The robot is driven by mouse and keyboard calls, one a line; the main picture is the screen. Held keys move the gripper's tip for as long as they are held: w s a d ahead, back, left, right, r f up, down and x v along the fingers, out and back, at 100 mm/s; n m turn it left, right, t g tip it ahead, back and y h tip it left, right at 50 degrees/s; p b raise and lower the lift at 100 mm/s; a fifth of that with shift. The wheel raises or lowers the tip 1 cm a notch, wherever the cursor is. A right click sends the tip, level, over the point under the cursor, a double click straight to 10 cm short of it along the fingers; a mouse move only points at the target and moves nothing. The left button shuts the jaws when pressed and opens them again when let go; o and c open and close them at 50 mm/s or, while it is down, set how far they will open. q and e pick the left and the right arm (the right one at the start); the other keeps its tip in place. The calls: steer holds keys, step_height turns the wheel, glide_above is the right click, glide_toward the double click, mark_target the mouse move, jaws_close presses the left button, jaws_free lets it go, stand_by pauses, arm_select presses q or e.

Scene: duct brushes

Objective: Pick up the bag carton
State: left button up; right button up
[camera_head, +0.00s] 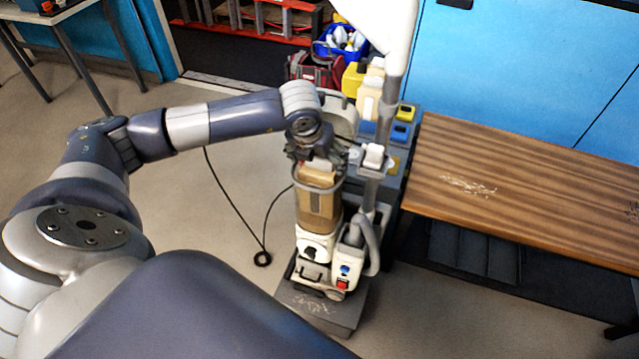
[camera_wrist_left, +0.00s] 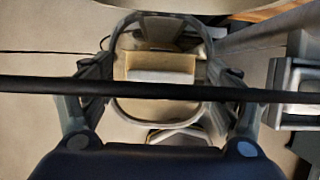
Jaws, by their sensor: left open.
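The bag carton (camera_head: 317,178) is a small tan box at the top of a brown canister on a white and grey machine, inside a pale rim. In the left wrist view the carton (camera_wrist_left: 160,65) shows a tan top and a pale front face, framed by the rim. My left gripper (camera_head: 312,155) is open just above the carton and partly hides it. In the wrist view its fingers stand on either side of the carton; I cannot tell whether they touch it. My right gripper is not in view.
The machine (camera_head: 318,250) has a grey upright pole and a hose on its right side. A dark bar (camera_wrist_left: 160,92) crosses the wrist view in front of the carton. A wooden bench (camera_head: 520,185) stands at the right. A black cable (camera_head: 262,257) lies on the floor at the left.

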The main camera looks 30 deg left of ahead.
arm_select(q)
steer(key=c, duration=1.5)
steer(key=shift+r, duration=0.1)
